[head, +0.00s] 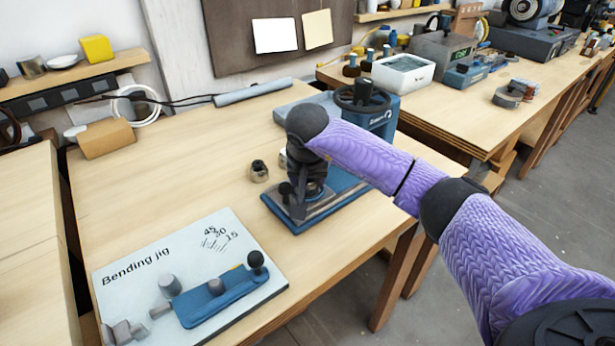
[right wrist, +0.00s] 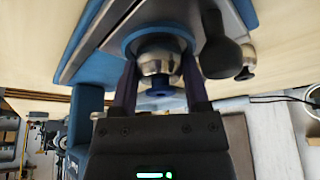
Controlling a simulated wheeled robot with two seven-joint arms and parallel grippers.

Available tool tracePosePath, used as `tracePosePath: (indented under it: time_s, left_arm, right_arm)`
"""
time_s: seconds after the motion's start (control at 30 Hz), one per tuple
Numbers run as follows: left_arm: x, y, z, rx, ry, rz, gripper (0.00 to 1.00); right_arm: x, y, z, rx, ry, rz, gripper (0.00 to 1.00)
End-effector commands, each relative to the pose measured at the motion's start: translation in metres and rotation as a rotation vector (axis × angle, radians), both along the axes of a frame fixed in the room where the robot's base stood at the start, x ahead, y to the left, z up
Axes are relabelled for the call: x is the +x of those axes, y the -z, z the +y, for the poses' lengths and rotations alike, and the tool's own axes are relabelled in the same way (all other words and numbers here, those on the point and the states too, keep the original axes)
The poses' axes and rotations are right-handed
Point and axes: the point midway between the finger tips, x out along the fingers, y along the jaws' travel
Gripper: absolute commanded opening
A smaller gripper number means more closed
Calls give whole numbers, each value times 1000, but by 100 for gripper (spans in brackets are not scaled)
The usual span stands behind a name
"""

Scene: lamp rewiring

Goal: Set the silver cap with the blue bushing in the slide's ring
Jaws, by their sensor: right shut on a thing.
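The silver cap (right wrist: 158,62) with a blue bushing (right wrist: 159,85) is between the two fingers of my right gripper (right wrist: 160,82) in the right wrist view. The gripper is shut on it. The slide's blue ring (right wrist: 130,47) shows right behind the cap; I cannot tell if the cap is seated in it. In the head view my right gripper (head: 303,190) points down over the slide (head: 323,206) on its blue base (head: 290,224) and hides the cap and ring. The slide's black knob (right wrist: 222,58) is beside the right finger. My left gripper is out of view.
Another small metallic cap (head: 259,172) stands on the table left of the slide. A white bending jig board (head: 240,238) lies at the front left. A blue machine with a black handwheel (head: 363,95) stands behind the slide. The table's left middle is clear.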

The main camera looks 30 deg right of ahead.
Motion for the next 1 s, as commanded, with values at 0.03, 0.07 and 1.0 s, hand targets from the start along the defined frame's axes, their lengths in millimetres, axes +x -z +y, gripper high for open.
tracePosePath:
  time_s: [0.03,0.07,1.0]
  left_arm:
    - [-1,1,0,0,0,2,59]
    - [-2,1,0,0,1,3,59]
    - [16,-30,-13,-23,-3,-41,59]
  right_arm:
    - [0,1,0,0,0,0,0]
    - [0,1,0,-1,0,-1,0]
    - [-29,-87,20,0,-1,-4,100]
